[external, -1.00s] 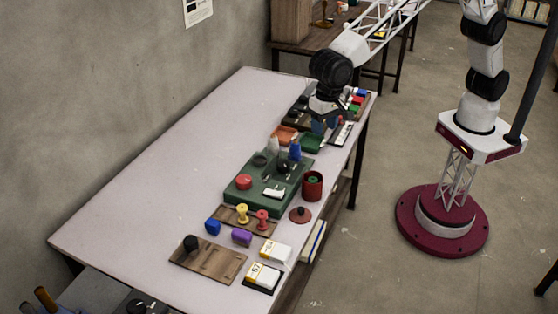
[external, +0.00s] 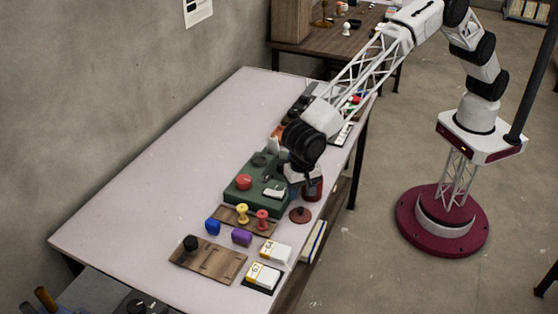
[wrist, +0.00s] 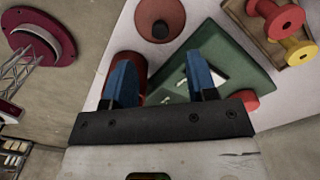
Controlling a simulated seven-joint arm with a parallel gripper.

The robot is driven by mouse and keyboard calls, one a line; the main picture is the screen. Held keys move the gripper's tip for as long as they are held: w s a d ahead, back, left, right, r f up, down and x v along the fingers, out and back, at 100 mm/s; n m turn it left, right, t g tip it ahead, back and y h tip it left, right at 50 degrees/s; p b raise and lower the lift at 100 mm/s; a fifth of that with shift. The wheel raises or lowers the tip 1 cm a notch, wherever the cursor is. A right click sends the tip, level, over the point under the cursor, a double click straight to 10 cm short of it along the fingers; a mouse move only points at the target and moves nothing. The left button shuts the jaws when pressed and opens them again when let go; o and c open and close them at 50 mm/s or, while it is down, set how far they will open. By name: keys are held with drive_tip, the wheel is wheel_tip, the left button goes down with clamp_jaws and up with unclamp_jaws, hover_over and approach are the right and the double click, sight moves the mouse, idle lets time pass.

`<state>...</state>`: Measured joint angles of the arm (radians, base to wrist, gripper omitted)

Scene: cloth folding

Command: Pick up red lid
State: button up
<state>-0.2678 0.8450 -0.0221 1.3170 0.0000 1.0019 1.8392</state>
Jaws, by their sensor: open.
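The red lid (external: 300,215) is a flat round disc with a dark knob. It lies on the white table near its right edge, in front of the red canister (external: 314,190). In the wrist view the lid (wrist: 150,10) is at the top, beyond the fingertips. My gripper (wrist: 161,72) is open, with nothing between its blue fingers. In the external view my gripper (external: 304,178) hangs above the canister and the green base's right side, behind the lid. My wrist hides part of the canister and the base there.
The green base (external: 243,199) with a red button is left of the canister. A wooden rack with yellow and red spools (external: 243,214) is left of the lid. White boxes (external: 275,251) lie in front. The table's left half (external: 160,170) is clear.

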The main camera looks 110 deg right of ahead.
sight(301, 208)
drive_tip(key=shift+f, duration=0.1)
drive_tip(key=shift+f, duration=1.2)
drive_tip(key=shift+f, duration=0.1)
drive_tip(key=shift+a+f, duration=0.1)
drive_tip(key=shift+f, duration=2.4)
clamp_jaws()
drive_tip(key=shift+r, duration=0.1)
